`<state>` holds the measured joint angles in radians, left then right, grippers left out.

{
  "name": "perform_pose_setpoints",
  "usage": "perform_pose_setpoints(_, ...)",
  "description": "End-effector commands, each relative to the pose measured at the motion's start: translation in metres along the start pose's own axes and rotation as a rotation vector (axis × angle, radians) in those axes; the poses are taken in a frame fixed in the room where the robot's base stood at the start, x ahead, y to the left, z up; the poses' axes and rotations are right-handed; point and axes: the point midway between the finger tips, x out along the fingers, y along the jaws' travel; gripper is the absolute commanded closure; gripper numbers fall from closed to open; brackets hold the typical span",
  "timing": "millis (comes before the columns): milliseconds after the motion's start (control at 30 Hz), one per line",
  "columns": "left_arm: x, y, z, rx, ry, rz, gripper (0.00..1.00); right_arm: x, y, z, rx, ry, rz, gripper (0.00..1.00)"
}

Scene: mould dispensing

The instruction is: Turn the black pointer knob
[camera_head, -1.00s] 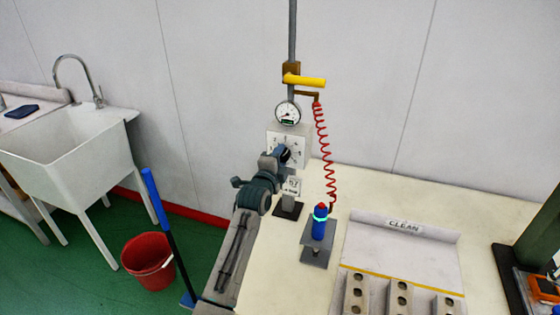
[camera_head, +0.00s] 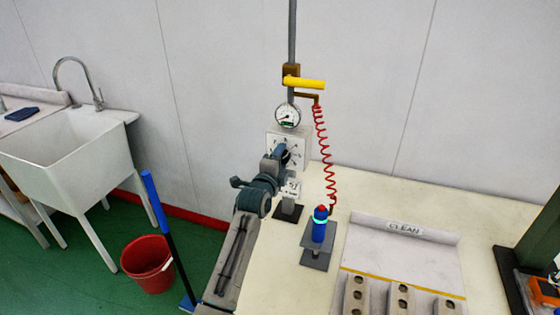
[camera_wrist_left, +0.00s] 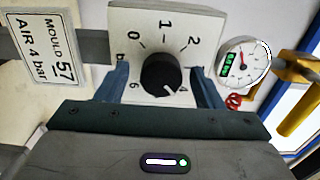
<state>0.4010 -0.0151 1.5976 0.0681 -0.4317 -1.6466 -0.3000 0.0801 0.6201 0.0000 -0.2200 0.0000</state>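The black pointer knob (camera_wrist_left: 160,74) sits on a white dial plate (camera_wrist_left: 190,25) marked with numbers. Its white mark points to the lower right in the left wrist view, close to the 4. My left gripper (camera_wrist_left: 163,82) is open, with one finger on each side of the knob and a gap visible to each. In the head view, my left gripper (camera_head: 284,156) is in front of the dial plate and hides part of the knob. A round gauge (camera_head: 288,115) stands above the plate; it also shows in the left wrist view (camera_wrist_left: 244,64). My right gripper is out of view.
A sign (camera_wrist_left: 44,50) reads "MOULD 57 AIR 4 bar". A yellow handle (camera_head: 305,82) is above the gauge. A red coiled hose (camera_head: 325,150) hangs to the right, near a blue dispenser (camera_head: 319,228) on a stand. A tray marked CLEAN (camera_head: 400,250) lies on the bench.

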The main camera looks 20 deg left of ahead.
Motion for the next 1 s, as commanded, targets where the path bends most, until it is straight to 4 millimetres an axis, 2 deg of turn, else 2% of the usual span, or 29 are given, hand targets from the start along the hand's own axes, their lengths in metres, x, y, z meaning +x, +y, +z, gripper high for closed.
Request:
perform_pose_setpoints(200, -0.001, -0.001, 0.0, 0.0, 0.0, -0.002, 0.39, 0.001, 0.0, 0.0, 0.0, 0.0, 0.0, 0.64)
perform_pose_setpoints(333, -0.011, 0.001, 0.0, 0.0, 0.0, -0.003, 0.39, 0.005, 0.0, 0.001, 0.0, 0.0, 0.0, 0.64)
perform_pose_setpoints(800, -0.092, 0.002, 0.0, 0.0, 0.0, -0.002, 0.39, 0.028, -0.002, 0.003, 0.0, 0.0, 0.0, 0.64)
perform_pose_setpoints(1000, -0.107, 0.0, 0.0, 0.0, 0.0, -0.002, 0.39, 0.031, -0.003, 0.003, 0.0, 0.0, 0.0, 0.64)
